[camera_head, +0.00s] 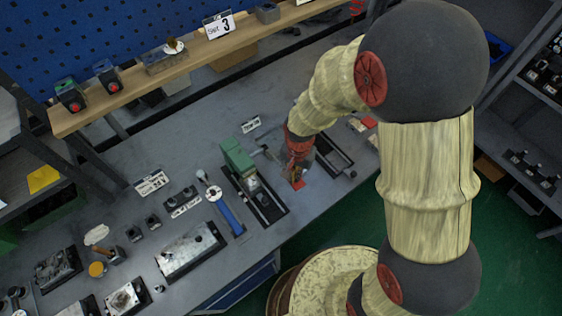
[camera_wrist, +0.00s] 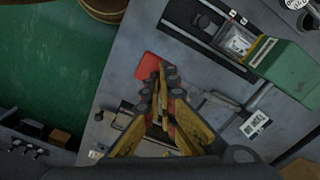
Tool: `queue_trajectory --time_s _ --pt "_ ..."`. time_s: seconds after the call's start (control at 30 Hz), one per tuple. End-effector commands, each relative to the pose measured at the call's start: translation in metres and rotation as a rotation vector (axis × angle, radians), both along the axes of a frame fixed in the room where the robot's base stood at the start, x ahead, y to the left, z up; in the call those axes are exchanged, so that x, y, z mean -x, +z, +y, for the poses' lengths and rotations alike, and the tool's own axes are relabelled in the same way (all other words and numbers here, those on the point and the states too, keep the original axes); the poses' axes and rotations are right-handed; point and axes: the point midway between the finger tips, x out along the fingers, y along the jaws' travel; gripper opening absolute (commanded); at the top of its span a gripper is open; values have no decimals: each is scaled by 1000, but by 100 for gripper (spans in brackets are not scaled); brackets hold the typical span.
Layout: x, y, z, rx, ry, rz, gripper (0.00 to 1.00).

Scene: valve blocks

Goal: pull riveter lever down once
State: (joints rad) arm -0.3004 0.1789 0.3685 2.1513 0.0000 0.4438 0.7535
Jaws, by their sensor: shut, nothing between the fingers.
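The riveter (camera_head: 236,158) is a green press on a dark base, on the bench left of my gripper. In the wrist view the riveter (camera_wrist: 290,70) is at the upper right. A thin grey bar that looks like its lever (camera_head: 269,153) sticks out on the side toward my gripper. The lever (camera_wrist: 261,97) also shows in the wrist view, with its far end hard to make out. My gripper (camera_head: 297,178) points down beside the riveter, apart from it. In the wrist view my gripper (camera_wrist: 166,72) has its fingertips together with nothing between them.
A red flat piece (camera_wrist: 148,66) lies near my fingertips. A dark tray (camera_head: 333,158) stands right of my gripper. A blue-handled tool (camera_head: 226,210) lies left of the riveter. A wooden shelf (camera_head: 150,82) runs along the back. Bench left of the riveter is partly clear.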

Motion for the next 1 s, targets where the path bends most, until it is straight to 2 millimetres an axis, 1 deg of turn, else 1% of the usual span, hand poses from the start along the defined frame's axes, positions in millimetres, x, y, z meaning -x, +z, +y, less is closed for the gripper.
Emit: queue_trajectory --time_s 0.03,1.0 --pt "0 -6 0 0 0 -1 0" --pt "1 -67 0 0 0 1 0"
